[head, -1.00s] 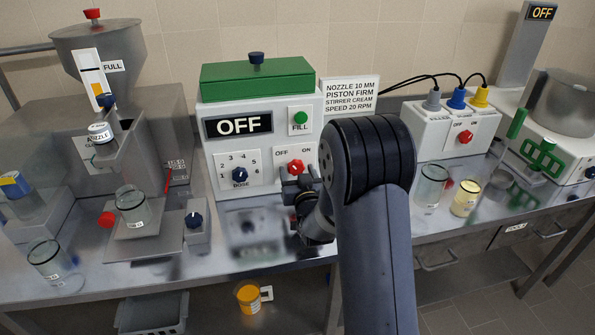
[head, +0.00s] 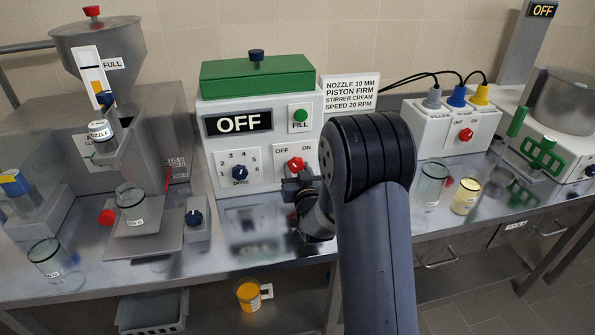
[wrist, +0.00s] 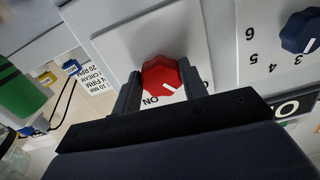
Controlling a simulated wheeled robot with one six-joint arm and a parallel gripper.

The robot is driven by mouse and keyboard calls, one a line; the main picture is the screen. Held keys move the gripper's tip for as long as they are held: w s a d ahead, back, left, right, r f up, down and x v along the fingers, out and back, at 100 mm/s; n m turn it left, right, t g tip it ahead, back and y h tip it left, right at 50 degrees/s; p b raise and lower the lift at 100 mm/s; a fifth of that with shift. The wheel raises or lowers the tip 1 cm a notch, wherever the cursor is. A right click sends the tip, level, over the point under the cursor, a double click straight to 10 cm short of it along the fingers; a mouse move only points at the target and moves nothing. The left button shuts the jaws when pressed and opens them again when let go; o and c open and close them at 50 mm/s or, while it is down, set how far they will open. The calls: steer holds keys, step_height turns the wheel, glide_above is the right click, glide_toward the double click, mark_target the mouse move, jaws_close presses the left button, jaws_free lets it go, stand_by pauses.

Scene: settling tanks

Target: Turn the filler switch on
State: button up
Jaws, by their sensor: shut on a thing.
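The filler box (head: 265,150) is white with a green lid. Its display (head: 238,123) reads OFF. The red filler switch (head: 296,164) sits on its front under the OFF and ON labels. In the wrist view the red knob (wrist: 160,77) stands between my two fingers, and its white mark points down and to the right, between the ON label and a partly hidden letter. My gripper (head: 297,177) is shut on the knob, and it shows in the wrist view (wrist: 158,90). My arm hides the box's lower right.
A blue dose knob (head: 239,172) is left of the switch, and the green fill button (head: 301,115) is above it. A white box with a red knob (head: 466,135) stands to the right. Glass jars (head: 431,184) stand on the steel bench.

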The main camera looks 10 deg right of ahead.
steer(key=shift+f+b, duration=0.15)
steer(key=shift+b, duration=0.35)
steer(key=m+b, duration=0.3)
steer(key=b, duration=0.1)
steer(key=shift+f+b, duration=0.15)
steer(key=shift+b, duration=0.25)
steer(key=m+b, duration=0.3)
steer(key=b, duration=0.1)
steer(key=shift+a+m+b, duration=0.1)
steer(key=shift+m+b, duration=0.3)
steer(key=m+b, duration=0.3)
steer(key=shift+b, duration=0.4)
steer(key=m+b, duration=0.1)
steer(key=m, duration=0.1)
steer(key=m+b, duration=0.1)
steer(key=b, duration=0.1)
steer(key=shift+r+m, duration=0.4)
steer(key=shift+m, duration=0.3)
steer(key=o, duration=1)
steer(key=s, duration=1)
steer(key=shift+s, duration=0.4)
